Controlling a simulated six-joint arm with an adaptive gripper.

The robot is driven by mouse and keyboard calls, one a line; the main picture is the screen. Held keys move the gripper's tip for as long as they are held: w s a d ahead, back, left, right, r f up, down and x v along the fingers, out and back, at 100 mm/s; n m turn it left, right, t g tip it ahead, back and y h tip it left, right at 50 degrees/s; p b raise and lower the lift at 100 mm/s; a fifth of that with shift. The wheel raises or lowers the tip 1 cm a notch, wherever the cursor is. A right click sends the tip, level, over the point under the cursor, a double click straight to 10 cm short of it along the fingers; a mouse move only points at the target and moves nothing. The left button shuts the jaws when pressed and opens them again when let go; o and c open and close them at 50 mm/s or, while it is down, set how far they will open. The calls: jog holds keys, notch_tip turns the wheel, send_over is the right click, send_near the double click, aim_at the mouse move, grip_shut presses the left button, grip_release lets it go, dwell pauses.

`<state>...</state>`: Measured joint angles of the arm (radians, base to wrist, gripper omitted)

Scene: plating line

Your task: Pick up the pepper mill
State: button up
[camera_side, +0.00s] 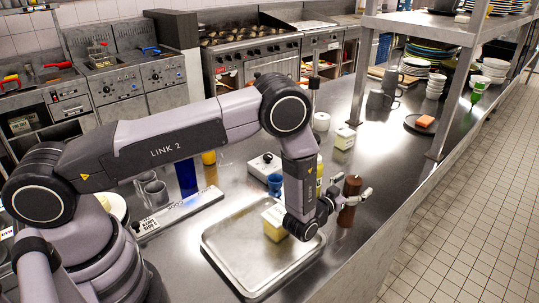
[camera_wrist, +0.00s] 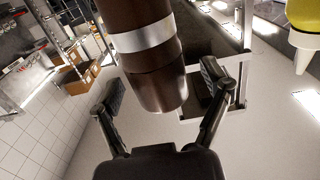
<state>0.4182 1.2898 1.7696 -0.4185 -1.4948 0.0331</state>
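The pepper mill (camera_side: 350,188) is a dark brown cylinder standing upright on the steel counter, to the right of the metal tray. In the wrist view the mill (camera_wrist: 150,45) is large, with a silver band around it. My gripper (camera_side: 352,196) is low beside the mill, reaching toward it sideways. In the wrist view my gripper (camera_wrist: 160,86) is open, with one finger on each side of the mill's near end. A gap shows between each finger and the mill. In the side view the mill is partly hidden by the fingers.
A metal tray (camera_side: 222,255) with a yellow block (camera_side: 275,222) lies left of my gripper. A yellow bottle (camera_side: 319,172) and a blue cup (camera_side: 274,183) stand behind. Counter beyond the mill is clear.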

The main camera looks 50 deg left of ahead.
jog(key=c, duration=1.2)
jog(key=shift+c, duration=0.6)
jog(key=shift+r, duration=0.1)
